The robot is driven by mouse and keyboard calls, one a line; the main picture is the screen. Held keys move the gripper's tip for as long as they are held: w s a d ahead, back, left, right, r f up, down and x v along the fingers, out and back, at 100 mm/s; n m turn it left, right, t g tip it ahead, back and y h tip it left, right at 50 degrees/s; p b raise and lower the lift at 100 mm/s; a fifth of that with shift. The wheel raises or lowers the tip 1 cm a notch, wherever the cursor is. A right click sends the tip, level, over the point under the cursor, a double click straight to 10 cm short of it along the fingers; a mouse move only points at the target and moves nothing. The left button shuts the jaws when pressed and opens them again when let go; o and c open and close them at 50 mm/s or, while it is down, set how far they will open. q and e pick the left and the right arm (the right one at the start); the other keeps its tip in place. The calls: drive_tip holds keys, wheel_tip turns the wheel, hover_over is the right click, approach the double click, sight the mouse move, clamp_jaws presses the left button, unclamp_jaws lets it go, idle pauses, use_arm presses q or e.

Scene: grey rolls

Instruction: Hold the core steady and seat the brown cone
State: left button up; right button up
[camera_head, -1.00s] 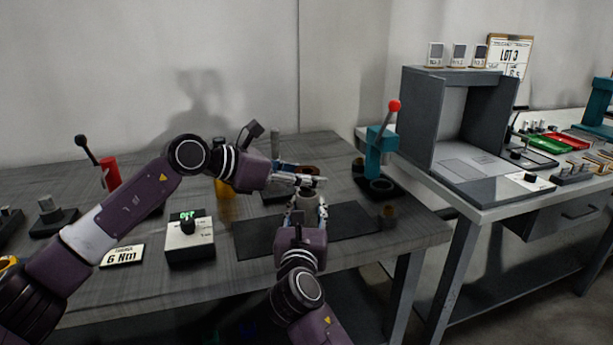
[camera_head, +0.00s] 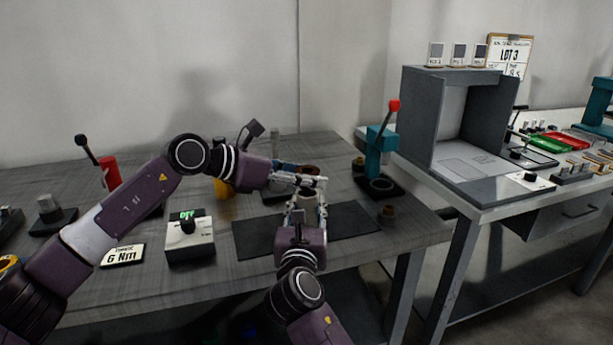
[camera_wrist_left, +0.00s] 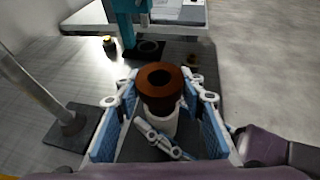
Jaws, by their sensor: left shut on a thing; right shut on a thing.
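The brown cone (camera_wrist_left: 161,88), a ring-like piece with a hole in its top, sits between the fingers of my left gripper (camera_wrist_left: 168,92) in the left wrist view. My left gripper (camera_head: 322,182) is shut on it. The pale core (camera_wrist_left: 162,125) stands upright directly under the cone; the two look in line, and whether they touch is hard to tell. My right gripper (camera_head: 307,208) is shut on the core from the near side; one of its fingers crosses in front of the core in the left wrist view. In the head view the core (camera_head: 308,198) is partly hidden by both grippers.
A dark mat (camera_head: 350,220) lies under the grippers. A teal press (camera_head: 376,150) with a red-knobbed lever stands behind right. A small brown part (camera_head: 388,210) lies at the mat's right. A dial box (camera_head: 190,240) and a "6 Nm" card (camera_head: 122,255) are at left.

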use_arm(q)
drive_tip(key=shift+f, duration=0.35)
drive_tip(key=shift+f, duration=0.55)
drive_tip(key=o, duration=1.4)
drive_tip(key=shift+o, duration=0.3)
drive_tip(key=v, duration=1.2)
